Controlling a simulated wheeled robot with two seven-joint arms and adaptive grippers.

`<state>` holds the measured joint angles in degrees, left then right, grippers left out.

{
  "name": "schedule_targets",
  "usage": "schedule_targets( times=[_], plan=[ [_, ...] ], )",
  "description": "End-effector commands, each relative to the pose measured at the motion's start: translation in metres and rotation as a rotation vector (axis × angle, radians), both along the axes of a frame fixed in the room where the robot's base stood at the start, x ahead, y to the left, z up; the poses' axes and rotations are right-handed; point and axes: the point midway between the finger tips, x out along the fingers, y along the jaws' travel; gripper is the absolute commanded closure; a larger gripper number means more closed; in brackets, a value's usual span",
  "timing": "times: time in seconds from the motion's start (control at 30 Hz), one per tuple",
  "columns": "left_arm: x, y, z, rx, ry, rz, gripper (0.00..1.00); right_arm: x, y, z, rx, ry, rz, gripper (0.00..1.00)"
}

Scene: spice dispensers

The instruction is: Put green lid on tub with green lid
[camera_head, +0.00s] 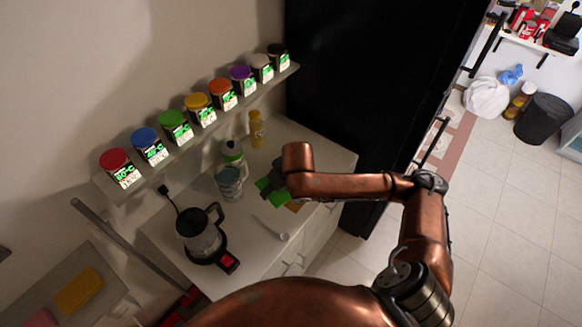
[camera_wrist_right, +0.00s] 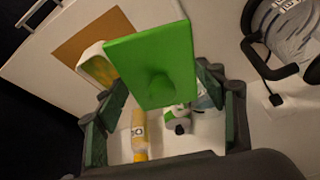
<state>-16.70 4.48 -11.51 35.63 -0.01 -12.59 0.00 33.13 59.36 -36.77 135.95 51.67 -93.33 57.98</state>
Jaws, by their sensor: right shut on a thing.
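The green lid (camera_wrist_right: 150,55) is a flat square plate with a knob. It is held between the fingers of my right gripper (camera_wrist_right: 160,88), which is shut on it. In the head view the green lid (camera_head: 264,187) shows at the left of the gripper, above the counter. An open whitish tub (camera_wrist_right: 98,66) with a yellowish inside is partly hidden behind the lid in the wrist view. A pale shape (camera_head: 270,221) below the gripper in the head view may be this tub. My left gripper is not in view.
A jar (camera_head: 229,182), a green-and-white bottle (camera_head: 232,151) and a yellow bottle (camera_head: 256,130) stand left of or behind the gripper. A kettle (camera_head: 202,238) stands at the front left. Several coloured-lid jars line the wall shelf (camera_head: 150,178). A brown board (camera_wrist_right: 98,40) lies beside the tub.

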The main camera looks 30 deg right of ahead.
Motion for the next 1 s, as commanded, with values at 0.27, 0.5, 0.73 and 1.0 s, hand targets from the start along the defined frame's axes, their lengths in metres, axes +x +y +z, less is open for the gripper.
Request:
schedule_targets(
  times=[0.27,0.5,0.73,1.0],
  plan=[
    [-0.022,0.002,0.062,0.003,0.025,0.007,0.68,-0.015,-0.062,0.017,0.001,0.003,0.172,0.6],
    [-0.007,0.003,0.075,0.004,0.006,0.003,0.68,-0.017,-0.087,0.015,0.002,-0.002,0.235,0.6],
    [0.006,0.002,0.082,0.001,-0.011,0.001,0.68,0.026,-0.102,-0.006,0.003,0.0,0.236,0.6],
    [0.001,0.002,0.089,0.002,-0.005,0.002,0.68,0.078,-0.121,-0.044,0.004,0.003,0.236,0.6]
  ],
)
